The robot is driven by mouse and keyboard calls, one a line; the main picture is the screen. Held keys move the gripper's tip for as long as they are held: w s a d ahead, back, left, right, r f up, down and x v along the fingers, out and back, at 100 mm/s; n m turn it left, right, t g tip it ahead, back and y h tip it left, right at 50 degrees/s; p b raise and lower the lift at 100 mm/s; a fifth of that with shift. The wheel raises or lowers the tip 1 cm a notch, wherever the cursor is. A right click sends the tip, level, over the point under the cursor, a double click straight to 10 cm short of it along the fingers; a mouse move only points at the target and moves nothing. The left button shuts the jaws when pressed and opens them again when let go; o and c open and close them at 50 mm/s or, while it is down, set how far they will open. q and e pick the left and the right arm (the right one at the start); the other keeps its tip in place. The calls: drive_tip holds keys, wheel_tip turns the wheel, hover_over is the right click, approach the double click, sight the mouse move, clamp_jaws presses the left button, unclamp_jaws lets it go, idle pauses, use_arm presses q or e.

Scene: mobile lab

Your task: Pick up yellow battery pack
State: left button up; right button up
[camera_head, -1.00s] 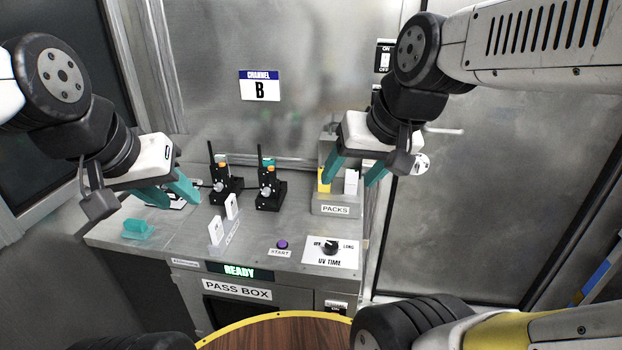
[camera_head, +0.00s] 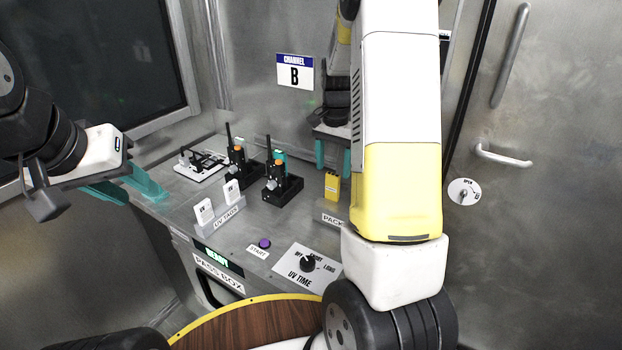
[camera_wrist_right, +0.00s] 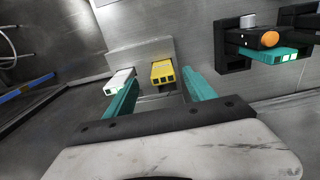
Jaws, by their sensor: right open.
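The yellow battery pack (camera_head: 332,187) stands in the packs holder (camera_head: 331,219), partly hidden behind my right arm in the head view. In the right wrist view the yellow pack (camera_wrist_right: 162,74) sits in the grey holder (camera_wrist_right: 138,55) with a white pack (camera_wrist_right: 119,80) beside it. My right gripper (camera_wrist_right: 157,88) is open, its teal fingers on either side of the yellow pack's line, with the pack ahead of and between them. It also shows in the head view (camera_head: 333,157) above the holder. My left gripper (camera_head: 134,187) is open and empty at the left, away from the counter's middle.
Two black radios in cradles (camera_head: 241,163) (camera_head: 283,186) stand left of the holder. The UV tabs stand (camera_head: 222,214), start button (camera_head: 265,243) and UV time dial (camera_head: 308,263) are on the counter front. A wall (camera_head: 240,50) rises behind.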

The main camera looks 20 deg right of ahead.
sight(332, 185)
drive_tip(key=f, duration=0.5)
drive_tip(key=w+f, duration=0.1)
drive_tip(key=f, duration=0.2)
drive_tip(key=shift+d, duration=0.25)
clamp_jaws()
